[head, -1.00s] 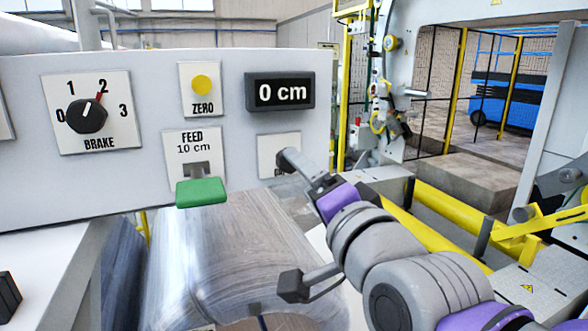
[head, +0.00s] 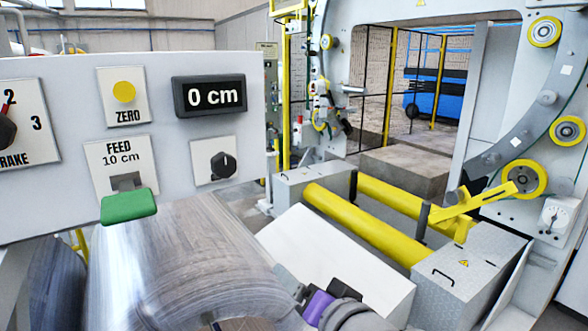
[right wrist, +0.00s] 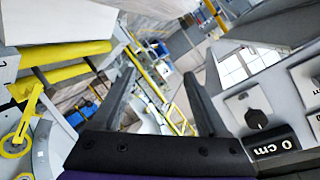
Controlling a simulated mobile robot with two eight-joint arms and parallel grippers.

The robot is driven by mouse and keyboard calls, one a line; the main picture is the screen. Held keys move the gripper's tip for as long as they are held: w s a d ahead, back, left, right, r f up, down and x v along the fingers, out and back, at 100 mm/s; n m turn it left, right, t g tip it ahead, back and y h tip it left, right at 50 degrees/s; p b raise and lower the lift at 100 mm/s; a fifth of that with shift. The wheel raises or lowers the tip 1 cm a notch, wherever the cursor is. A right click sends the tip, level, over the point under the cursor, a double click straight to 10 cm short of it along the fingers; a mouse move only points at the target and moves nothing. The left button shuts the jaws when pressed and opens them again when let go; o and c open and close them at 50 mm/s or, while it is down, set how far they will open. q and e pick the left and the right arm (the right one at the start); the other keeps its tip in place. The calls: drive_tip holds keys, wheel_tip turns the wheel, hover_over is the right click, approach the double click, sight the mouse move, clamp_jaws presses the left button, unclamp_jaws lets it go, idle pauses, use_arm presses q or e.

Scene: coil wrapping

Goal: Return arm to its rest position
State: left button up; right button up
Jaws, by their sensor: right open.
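My right arm shows at the bottom of the head view, with its purple and grey wrist low in front of the steel coil (head: 185,250). My right gripper also fills the lower part of the right wrist view (right wrist: 160,80); its two dark fingers stand apart with nothing between them. The gripper is clear of the control panel (head: 60,190). The panel carries a black knob (head: 223,165), uncovered in the head view, and a display (head: 209,97) reading 0 cm. My left gripper is in no view.
A green feed lever (head: 129,206) sticks out below the yellow zero button (head: 124,92). The brake knob (head: 5,128) is at the left edge. Yellow rollers (head: 350,222) and a machine ring with yellow wheels (head: 523,179) stand right of the coil. A sloping white plate (head: 335,255) lies between.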

drive_tip(key=s+d+f+n+g+h, duration=0.1)
drive_tip(key=s+d+f, duration=0.4)
drive_tip(key=f, duration=0.5)
drive_tip(key=s+d+f+n+g+h, duration=0.1)
drive_tip(key=s+d+f+g+h, duration=0.2)
drive_tip(key=d+f, duration=0.3)
drive_tip(key=s+d+f+n+g+h+p, duration=0.1)
drive_tip(key=s+d+f, duration=0.5)
drive_tip(key=f, duration=1)
drive_tip(key=shift+s+d+n+g+h, duration=0.4)
drive_tip(key=shift+g+h, duration=0.1)
drive_tip(key=shift+g, duration=0.7)
drive_tip(key=shift+w+r, duration=0.1)
